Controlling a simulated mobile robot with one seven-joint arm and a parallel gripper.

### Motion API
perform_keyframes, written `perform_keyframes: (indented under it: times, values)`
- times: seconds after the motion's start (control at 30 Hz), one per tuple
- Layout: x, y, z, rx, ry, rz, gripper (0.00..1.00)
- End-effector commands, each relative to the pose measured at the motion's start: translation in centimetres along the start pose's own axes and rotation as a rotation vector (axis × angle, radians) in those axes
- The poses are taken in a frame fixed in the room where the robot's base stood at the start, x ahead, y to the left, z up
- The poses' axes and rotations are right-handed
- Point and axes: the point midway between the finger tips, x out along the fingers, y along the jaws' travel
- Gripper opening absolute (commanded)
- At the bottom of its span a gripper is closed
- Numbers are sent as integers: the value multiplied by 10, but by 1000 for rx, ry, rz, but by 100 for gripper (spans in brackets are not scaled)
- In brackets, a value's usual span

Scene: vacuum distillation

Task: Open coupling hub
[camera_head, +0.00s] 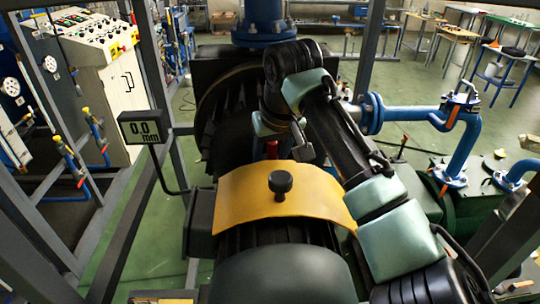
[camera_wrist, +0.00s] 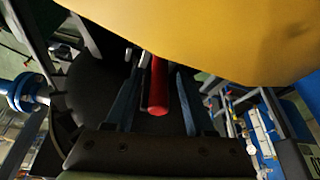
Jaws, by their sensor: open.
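A curved yellow cover (camera_head: 250,205) with a black knob (camera_head: 280,184) lies over the middle of the dark machine. It looks closed, and whatever is under it is hidden. A red rod-like part (camera_head: 272,149) stands just beyond the cover's far edge. In the wrist view the red part (camera_wrist: 158,88) shows between the two fingers of my gripper (camera_wrist: 155,82), with gaps on both sides. My gripper is open, and the yellow cover (camera_wrist: 220,35) fills the top of that view. In the head view my arm largely hides the gripper. I cannot tell which part is the coupling hub.
A large dark ribbed housing (camera_head: 225,105) stands behind the cover. A gauge reading 0.0 mm (camera_head: 145,127) stands at the left on a thin arm. Blue pipes (camera_head: 405,113) run at the right. Grey frame posts (camera_head: 158,75) surround the machine.

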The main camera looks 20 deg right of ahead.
Motion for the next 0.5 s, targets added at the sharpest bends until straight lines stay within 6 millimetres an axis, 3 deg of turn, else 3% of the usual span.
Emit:
perform_keyframes:
  times: [0.5]
  values:
    - [-70, -1, 1, -2, 2, 0, 54]
